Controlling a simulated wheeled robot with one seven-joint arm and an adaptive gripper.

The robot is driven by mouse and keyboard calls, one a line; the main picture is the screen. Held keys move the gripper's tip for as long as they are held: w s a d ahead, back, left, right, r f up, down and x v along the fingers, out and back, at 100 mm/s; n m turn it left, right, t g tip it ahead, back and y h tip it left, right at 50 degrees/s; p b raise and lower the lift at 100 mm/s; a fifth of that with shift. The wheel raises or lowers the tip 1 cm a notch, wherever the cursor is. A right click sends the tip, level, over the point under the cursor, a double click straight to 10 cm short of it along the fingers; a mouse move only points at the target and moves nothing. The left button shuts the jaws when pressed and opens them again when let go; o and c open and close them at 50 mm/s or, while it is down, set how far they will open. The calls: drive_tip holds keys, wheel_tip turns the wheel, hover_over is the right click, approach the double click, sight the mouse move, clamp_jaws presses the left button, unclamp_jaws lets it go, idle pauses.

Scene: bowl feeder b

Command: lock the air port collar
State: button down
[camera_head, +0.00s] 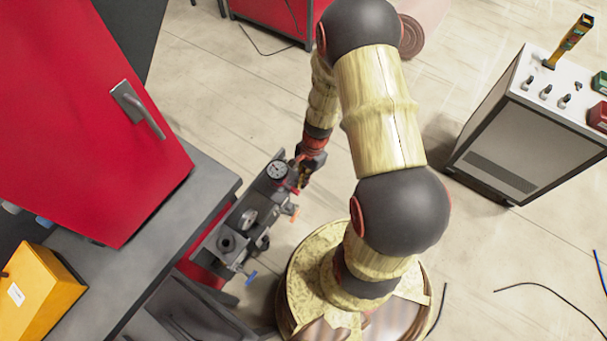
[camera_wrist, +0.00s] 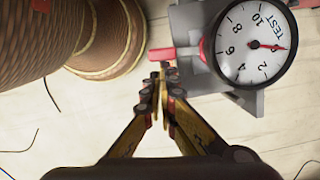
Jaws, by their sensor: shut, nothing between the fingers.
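A grey device (camera_head: 217,243) with a round white dial gauge (camera_head: 277,170) sits at the edge of the grey bench. The gauge (camera_wrist: 256,45) fills the upper right of the wrist view, with a red needle and the word TEST. A red stub (camera_wrist: 172,53) with a red ring (camera_wrist: 203,50) sticks out left of the gauge; I cannot tell for sure which part is the collar or whether it is locked. My gripper (camera_wrist: 162,78) is shut and empty, its tips just below the stub; contact is unclear. In the head view my gripper (camera_head: 304,178) is right of the gauge.
A red cabinet door (camera_head: 85,110) with a metal handle stands at the left. A yellow box (camera_head: 38,295) lies on the bench (camera_head: 150,255). A grey-white cabinet (camera_head: 530,125) stands at the right.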

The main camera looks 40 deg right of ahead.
sight(298, 193)
drive_tip(key=shift+s+a+m+t, duration=0.2)
drive_tip(key=shift+s+a+m, duration=0.2)
drive_tip(key=shift+a+m, duration=0.4)
drive_tip(key=shift+s+a+m+t, duration=0.2)
drive_tip(key=shift+s+a+m, duration=0.2)
drive_tip(key=shift+a+m, duration=0.4)
drive_tip(key=s+d+r+p, duration=0.1)
drive_tip(key=d+r+p, duration=0.4)
drive_tip(key=r, duration=0.4)
drive_tip(key=shift+d+r, duration=0.35)
drive_tip(key=shift+d, duration=0.25)
drive_tip(key=shift+s, duration=0.1)
